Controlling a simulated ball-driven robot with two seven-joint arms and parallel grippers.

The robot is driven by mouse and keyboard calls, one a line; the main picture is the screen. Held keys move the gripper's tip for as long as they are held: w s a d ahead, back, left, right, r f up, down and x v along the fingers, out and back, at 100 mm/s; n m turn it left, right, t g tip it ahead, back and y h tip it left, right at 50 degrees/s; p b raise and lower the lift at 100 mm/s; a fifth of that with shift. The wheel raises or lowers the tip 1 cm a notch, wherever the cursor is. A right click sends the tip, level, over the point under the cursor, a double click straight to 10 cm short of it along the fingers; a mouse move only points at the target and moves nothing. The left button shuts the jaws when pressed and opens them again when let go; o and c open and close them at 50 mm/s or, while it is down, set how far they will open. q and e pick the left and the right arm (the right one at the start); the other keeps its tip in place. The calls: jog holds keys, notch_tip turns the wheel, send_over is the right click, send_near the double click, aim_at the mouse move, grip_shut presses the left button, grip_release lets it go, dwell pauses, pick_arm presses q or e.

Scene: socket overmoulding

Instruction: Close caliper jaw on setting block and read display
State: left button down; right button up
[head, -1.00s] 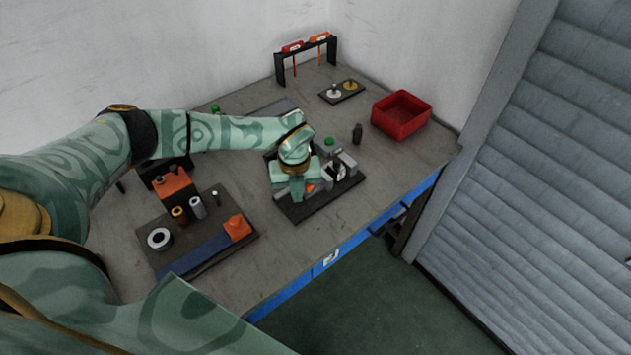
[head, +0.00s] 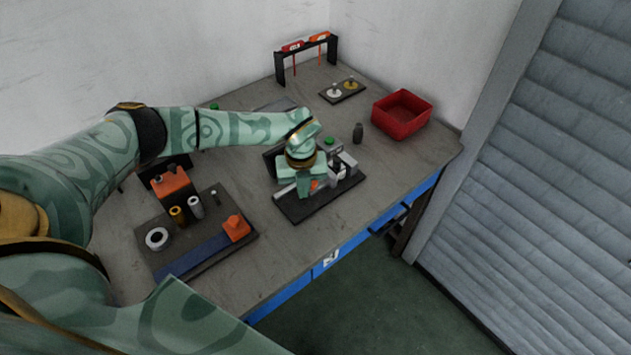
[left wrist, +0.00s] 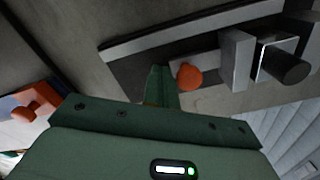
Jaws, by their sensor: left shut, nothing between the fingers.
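The caliper fixture stands on a black base plate (head: 300,213) at the table's middle. Its slide carries an orange knob (head: 314,184), also seen in the left wrist view (left wrist: 189,77). To the knob's right are a grey upright block (left wrist: 236,58) and a dark cylinder (left wrist: 284,65); I cannot tell for sure which is the setting block. My left gripper (head: 301,192) points down over the plate, shut and empty. In the left wrist view its fingers (left wrist: 161,88) are beside the knob; contact is unclear. I see no readable display figures. My right gripper is out of view.
A dark tray (head: 160,262) with rings, cylinders and orange blocks lies to the left. A black rack (head: 281,70) is at the back. The table's front right strip is clear.

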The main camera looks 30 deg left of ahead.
pick_arm(q)
jog(key=shift+w+d+b, duration=0.35)
jog(key=shift+w+b, duration=0.1)
jog(key=shift+w, duration=0.45)
jog(key=shift+w+r, duration=0.1)
jog(key=shift+r, duration=0.05)
dwell(0.6)
jog(key=shift+s+p, duration=0.25)
jog(key=shift+p, duration=0.2)
jog(key=shift+s+a+p, duration=0.15)
jog(key=shift+s+p, duration=0.15)
notch_tip(320, 180, up, 8)
jog(key=p, duration=0.7)
jog(key=shift+s, duration=0.1)
